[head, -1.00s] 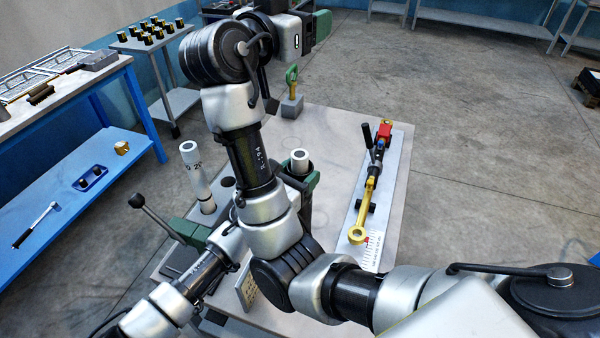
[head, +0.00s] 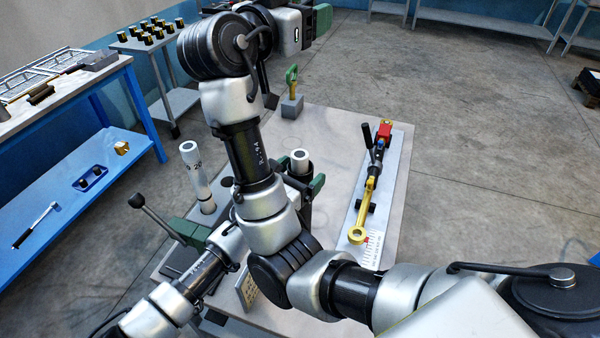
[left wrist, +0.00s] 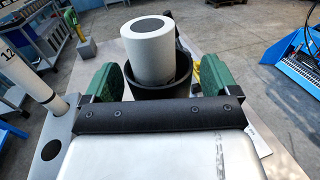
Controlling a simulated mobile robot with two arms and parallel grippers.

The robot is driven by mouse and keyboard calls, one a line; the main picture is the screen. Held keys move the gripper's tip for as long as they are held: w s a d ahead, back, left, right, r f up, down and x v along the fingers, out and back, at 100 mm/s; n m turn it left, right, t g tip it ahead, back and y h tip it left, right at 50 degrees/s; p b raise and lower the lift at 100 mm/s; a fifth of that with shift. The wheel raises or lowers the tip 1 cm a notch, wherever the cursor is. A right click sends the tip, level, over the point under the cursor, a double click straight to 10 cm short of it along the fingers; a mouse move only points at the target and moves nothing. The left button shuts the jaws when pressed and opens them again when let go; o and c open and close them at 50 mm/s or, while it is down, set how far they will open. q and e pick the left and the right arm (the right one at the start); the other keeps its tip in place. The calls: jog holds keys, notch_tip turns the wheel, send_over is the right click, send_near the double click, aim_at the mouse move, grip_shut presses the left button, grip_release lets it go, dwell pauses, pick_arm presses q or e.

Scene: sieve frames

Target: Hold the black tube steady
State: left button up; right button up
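The black tube (left wrist: 177,86) stands upright on the table, with a thick white cylinder (left wrist: 155,55) in its top. In the head view the black tube (head: 310,170) is partly hidden behind my left arm. My left gripper (left wrist: 164,84) has its two green fingers on either side of the tube. Narrow gaps seem to show between fingers and tube at the visible height. Lower contact is hidden by the gripper body. My right gripper (head: 314,14) is raised at the top of the head view, away from the tube. Its finger gap cannot be made out.
A white marked cylinder (head: 195,172) stands left of the tube. A yellow-ended tool (head: 358,232) lies on a pale board (head: 392,205) at right. A grey block with a green ring (head: 291,105) stands farther back. A blue bench (head: 78,190) is at left.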

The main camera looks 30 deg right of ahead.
pick_arm(q)
jog(key=shift+a, duration=0.15)
jog(key=v, duration=1.2)
jog(key=shift+s, duration=0.1)
